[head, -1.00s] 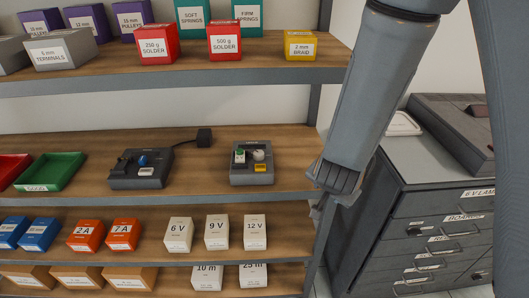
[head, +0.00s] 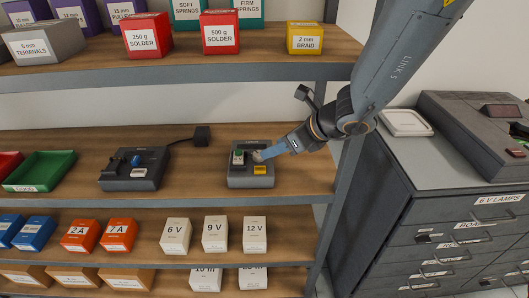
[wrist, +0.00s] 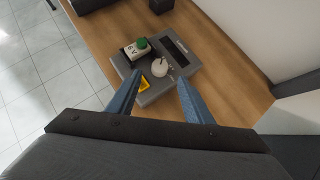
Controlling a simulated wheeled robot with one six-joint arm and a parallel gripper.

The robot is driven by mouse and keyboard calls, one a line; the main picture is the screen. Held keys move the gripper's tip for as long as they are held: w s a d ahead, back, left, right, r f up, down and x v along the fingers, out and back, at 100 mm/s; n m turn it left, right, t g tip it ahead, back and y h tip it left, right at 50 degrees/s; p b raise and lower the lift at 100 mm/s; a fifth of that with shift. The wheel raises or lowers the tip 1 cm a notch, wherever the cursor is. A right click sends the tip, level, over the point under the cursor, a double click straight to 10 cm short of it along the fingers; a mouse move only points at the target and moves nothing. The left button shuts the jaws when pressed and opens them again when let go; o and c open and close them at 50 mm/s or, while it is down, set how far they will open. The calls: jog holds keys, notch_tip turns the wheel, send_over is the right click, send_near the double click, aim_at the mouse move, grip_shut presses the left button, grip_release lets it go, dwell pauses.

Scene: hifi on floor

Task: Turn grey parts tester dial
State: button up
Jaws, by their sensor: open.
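The grey parts tester (head: 251,176) sits on the middle shelf in the head view, near the shelf's right end. In the wrist view the tester (wrist: 149,97) shows a pale round dial (wrist: 160,68), a green-topped part labelled 6 V (wrist: 136,49), a dark slot and a yellow label. My gripper (head: 262,156) reaches in from the right in the head view, its blue fingers at the dial's side of the tester. In the wrist view my gripper (wrist: 157,80) is open, its fingers apart with the dial between and just beyond their tips. I see no contact with the dial.
A darker device with a blue knob (head: 135,170) and a green tray (head: 39,172) stand left on the same shelf. The upper shelf (head: 180,72) is above, and a shelf post (head: 345,180) stands right. A drawer cabinet (head: 450,220) is at the right.

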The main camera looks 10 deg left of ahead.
aim_at(264, 162)
jog(key=shift+p+x, duration=0.6)
jog(key=shift+x, duration=2.85)
jog(key=c, duration=1.1)
